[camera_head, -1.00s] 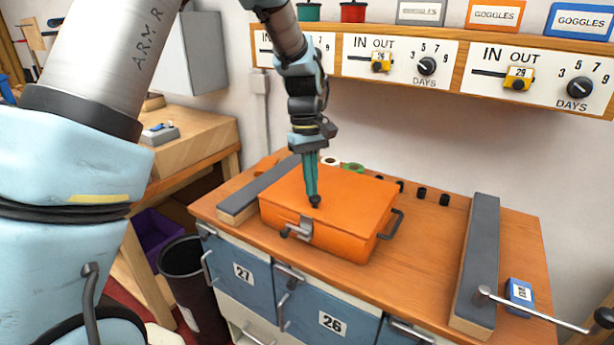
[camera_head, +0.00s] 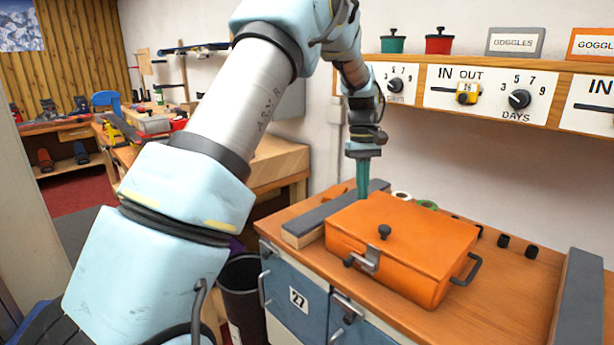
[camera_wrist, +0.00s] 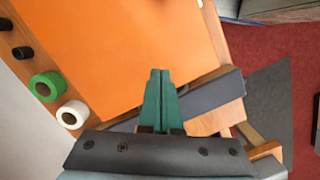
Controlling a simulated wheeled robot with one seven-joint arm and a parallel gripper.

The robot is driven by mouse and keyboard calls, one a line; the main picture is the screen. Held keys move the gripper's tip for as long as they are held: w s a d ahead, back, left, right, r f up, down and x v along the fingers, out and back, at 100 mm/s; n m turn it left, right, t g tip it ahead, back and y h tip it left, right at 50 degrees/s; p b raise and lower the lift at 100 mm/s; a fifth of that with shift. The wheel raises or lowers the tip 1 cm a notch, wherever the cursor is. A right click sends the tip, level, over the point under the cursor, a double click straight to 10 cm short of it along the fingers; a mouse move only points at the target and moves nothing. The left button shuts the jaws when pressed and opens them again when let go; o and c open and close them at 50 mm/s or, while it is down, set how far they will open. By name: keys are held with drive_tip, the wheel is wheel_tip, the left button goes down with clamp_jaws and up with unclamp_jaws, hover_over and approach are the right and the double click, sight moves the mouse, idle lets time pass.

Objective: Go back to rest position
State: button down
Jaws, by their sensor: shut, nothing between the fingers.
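My gripper (camera_head: 363,196) is shut and empty, its green fingers pointing down. In the head view it hangs at the back left of the orange box (camera_head: 400,240), by the grey-topped bar (camera_head: 335,215). In the wrist view the gripper (camera_wrist: 160,75) shows its two fingers together, above the edge of the orange box (camera_wrist: 120,45). The box's lid is closed, with a dark knob (camera_head: 384,232) on top and a latch (camera_head: 366,259) at the front.
A green tape roll (camera_wrist: 47,87) and a white tape roll (camera_wrist: 73,114) lie behind the box. A shelf (camera_head: 510,115) with dials runs along the wall. A second grey-topped bar (camera_head: 582,300) lies at right. A dark bin (camera_head: 243,290) stands left of the drawers.

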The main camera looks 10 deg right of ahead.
drive_tip(key=s+a+t, duration=0.2)
drive_tip(key=a, duration=1.8)
drive_tip(key=s+a+f+m+t, duration=0.1)
drive_tip(key=s+a, duration=1.1)
drive_tip(key=a, duration=0.2)
drive_tip(key=shift+s+t, duration=0.25)
drive_tip(key=shift+t, duration=0.05)
drive_tip(key=shift+a+f, duration=0.1)
drive_tip(key=shift+a, duration=0.05)
